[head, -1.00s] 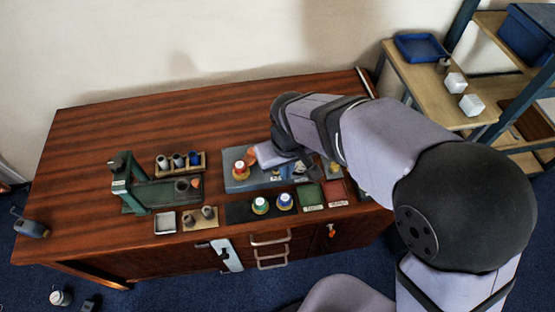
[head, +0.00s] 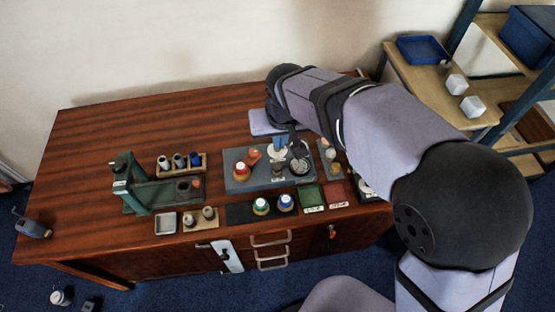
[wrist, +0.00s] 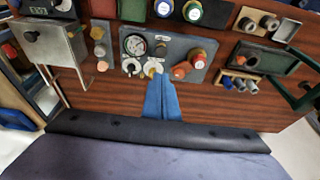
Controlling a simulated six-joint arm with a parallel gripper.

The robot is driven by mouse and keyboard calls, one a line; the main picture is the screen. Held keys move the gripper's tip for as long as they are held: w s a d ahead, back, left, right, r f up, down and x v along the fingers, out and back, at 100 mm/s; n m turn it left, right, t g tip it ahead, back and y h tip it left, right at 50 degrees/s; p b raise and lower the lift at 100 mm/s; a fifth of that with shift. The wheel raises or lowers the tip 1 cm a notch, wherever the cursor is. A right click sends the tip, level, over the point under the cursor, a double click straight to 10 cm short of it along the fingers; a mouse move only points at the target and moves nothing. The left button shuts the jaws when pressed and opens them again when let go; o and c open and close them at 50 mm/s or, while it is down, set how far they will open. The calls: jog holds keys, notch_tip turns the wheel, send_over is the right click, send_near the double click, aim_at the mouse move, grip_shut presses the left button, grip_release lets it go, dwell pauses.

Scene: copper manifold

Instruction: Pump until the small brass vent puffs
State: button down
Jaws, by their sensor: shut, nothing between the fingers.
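The grey manifold block (head: 236,184) lies on the bench and also shows in the wrist view (wrist: 171,43). It carries a red-capped fitting (head: 242,170), an orange-copper piece (head: 253,157), a dark-rimmed gauge (head: 299,165) and white round dials. My gripper (head: 279,144) has its blue fingers together, empty, at the block's back edge. In the wrist view the fingers (wrist: 157,80) point at a small brass-coloured part (wrist: 152,70), perhaps the vent, beside a white dial. I cannot tell whether they touch it. No puff shows. The pump cannot be surely identified.
A green press (head: 136,184) and a rack of small cylinders (head: 181,162) stand left. Two capped jars (head: 272,205) stand on a black mat in front. Green (head: 311,196) and red (head: 336,193) pads lie front right. The bench's left back is clear.

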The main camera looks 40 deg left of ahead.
jog(key=p, duration=0.3)
send_over(277, 165)
jog(key=f, duration=1.1)
jog(key=shift+s+d+f, duration=0.35)
jog(key=shift+s+f, duration=0.05)
jog(key=shift+f, duration=0.65)
